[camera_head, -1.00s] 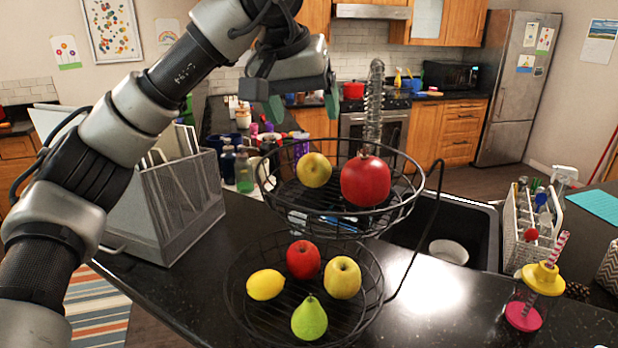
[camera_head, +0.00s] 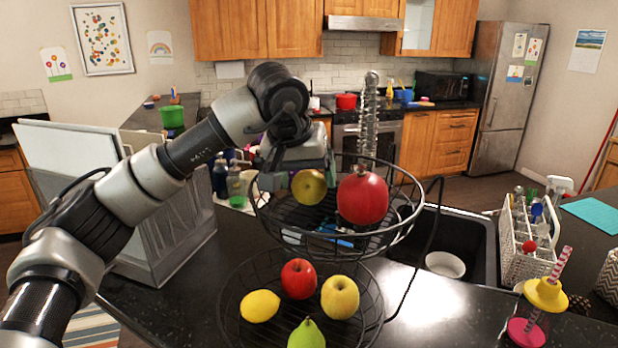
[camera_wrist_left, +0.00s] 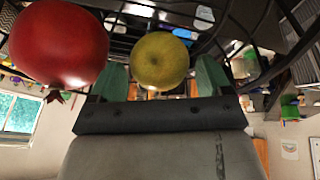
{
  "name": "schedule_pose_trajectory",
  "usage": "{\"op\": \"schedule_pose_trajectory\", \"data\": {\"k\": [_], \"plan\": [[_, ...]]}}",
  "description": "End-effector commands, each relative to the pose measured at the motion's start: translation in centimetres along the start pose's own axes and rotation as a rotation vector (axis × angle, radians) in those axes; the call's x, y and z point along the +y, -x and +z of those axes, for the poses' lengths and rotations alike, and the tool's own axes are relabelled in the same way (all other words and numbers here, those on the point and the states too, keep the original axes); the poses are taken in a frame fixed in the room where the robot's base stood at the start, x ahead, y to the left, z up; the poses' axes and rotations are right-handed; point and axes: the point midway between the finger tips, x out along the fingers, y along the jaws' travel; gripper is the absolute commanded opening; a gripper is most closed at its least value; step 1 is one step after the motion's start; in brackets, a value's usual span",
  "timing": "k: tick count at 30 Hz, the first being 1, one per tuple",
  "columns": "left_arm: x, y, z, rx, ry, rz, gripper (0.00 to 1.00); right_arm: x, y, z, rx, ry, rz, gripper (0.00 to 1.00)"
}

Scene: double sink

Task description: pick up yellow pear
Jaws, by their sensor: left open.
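A round yellow fruit (camera_head: 308,187), likely the yellow pear, sits in the upper wire basket (camera_head: 335,250), left of a red pomegranate (camera_head: 362,198). In the left wrist view the yellow fruit (camera_wrist_left: 160,61) shows between the two green fingertips (camera_wrist_left: 162,77), with the pomegranate (camera_wrist_left: 60,42) close to the left finger. I cannot tell whether the fingers touch the fruit. A green pear (camera_head: 307,334) lies in the lower basket, cut by the picture's bottom edge. My right gripper is not in view.
The lower basket (camera_head: 235,325) also holds a lemon (camera_head: 260,306), a red apple (camera_head: 298,279) and a yellow apple (camera_head: 340,297). A metal file holder (camera_head: 170,240) stands left, the sink (camera_head: 460,235) right. A tall spiral post (camera_head: 368,120) rises behind the pomegranate.

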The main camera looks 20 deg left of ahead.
Motion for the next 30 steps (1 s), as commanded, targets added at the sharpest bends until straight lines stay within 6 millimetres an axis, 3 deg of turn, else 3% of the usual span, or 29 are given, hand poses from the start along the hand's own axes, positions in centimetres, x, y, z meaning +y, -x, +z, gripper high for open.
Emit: {"op": "schedule_pose_trajectory", "data": {"k": [6,12,21,30], "plan": [[0.0,-2.0,-0.1,0.000,0.000,0.001,0.79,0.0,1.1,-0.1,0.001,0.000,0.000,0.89],[0.0,-2.2,0.0,0.001,0.000,0.001,0.79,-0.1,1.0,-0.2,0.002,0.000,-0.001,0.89],[0.0,-2.1,-0.1,0.002,0.000,0.002,0.39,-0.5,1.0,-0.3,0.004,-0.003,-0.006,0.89],[0.1,-1.9,-0.1,0.003,0.000,0.002,0.39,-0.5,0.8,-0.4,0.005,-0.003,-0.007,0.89]]}}
